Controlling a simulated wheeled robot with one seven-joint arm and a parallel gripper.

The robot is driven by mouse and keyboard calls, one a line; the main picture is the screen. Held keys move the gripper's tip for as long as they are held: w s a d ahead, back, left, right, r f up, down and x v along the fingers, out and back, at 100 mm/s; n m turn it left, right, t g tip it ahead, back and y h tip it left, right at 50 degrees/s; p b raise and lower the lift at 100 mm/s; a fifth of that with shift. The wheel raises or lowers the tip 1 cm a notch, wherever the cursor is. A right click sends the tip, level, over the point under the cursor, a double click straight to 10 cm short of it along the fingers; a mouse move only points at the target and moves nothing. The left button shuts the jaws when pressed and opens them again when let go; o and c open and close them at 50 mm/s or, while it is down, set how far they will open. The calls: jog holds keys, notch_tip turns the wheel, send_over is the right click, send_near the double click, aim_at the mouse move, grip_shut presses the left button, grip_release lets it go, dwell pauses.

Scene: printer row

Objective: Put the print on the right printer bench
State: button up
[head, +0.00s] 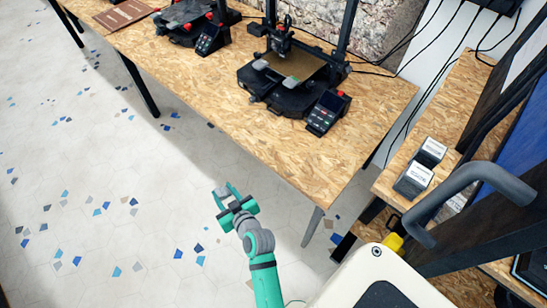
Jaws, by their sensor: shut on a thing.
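My gripper (224,192) is teal and sits low in the middle of the head view, over the floor in front of the long wooden bench (330,165). Its jaws are shut on a small greyish piece, which I take to be the print; the fingers mostly hide its shape. It is apart from the bench. On that bench a black printer (285,95) with a small control screen stands to the right, with small grey pieces on its bed. Bare bench top lies in front of and to the right of this printer.
Another printer (190,20) and a brown board (125,14) are at the bench's left. A second wooden surface (405,160) at right holds two small labelled boxes (412,180). A dark grey handle (470,190) stands near right. Cables run along the wall. Tiled floor is open at left.

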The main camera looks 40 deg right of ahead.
jog(key=s+d+r+m+h, duration=0.2)
jog(key=s+d+r, duration=1.2)
jog(key=r, duration=0.2)
send_over(283, 160)
jog(key=f, duration=0.8)
jog(key=shift+s+a+f, duration=0.25)
jog(key=shift+s+a, duration=0.05)
jog(key=shift+s, duration=0.1)
jog(key=shift+w+d+f, duration=0.2)
jog(key=shift+f, duration=0.15)
jog(key=shift+w+d+f, duration=0.1)
jog(key=shift+w+f, duration=0.05)
jog(key=shift+f, duration=1.55)
jog(key=shift+f, duration=0.15)
jog(key=o, duration=1)
jog(key=shift+o, duration=0.2)
